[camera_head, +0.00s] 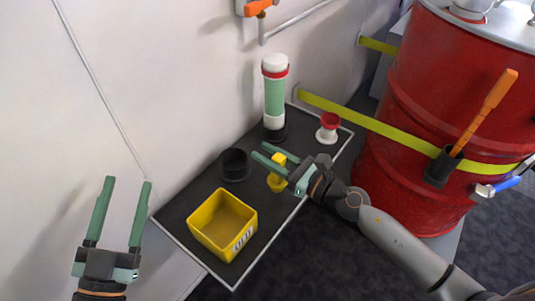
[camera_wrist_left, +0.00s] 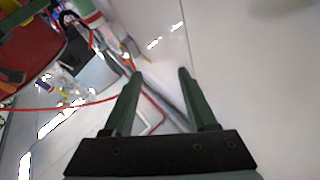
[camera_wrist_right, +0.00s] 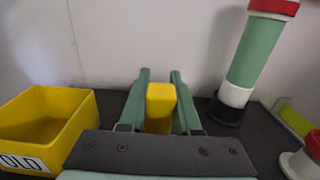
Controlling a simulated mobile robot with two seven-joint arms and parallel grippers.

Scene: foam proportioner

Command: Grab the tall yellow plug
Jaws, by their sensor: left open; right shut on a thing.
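The tall yellow plug (camera_head: 278,172) stands on the dark shelf, right of the black round cup. In the right wrist view the plug (camera_wrist_right: 160,106) is between the two green fingers. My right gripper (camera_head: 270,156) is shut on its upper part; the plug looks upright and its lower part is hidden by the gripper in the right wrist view. My left gripper (camera_head: 128,182) is open and empty, off the shelf's left side in front of the white wall. Its open fingers also show in the left wrist view (camera_wrist_left: 160,75).
The shelf (camera_head: 180,199) also carries a yellow "OLD" bin (camera_head: 222,222), a black cup (camera_head: 235,165), a green-and-white cylinder (camera_head: 274,95) and a red-and-white knob (camera_head: 328,127). A red drum (camera_head: 405,85) with a yellow strap stands at the right.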

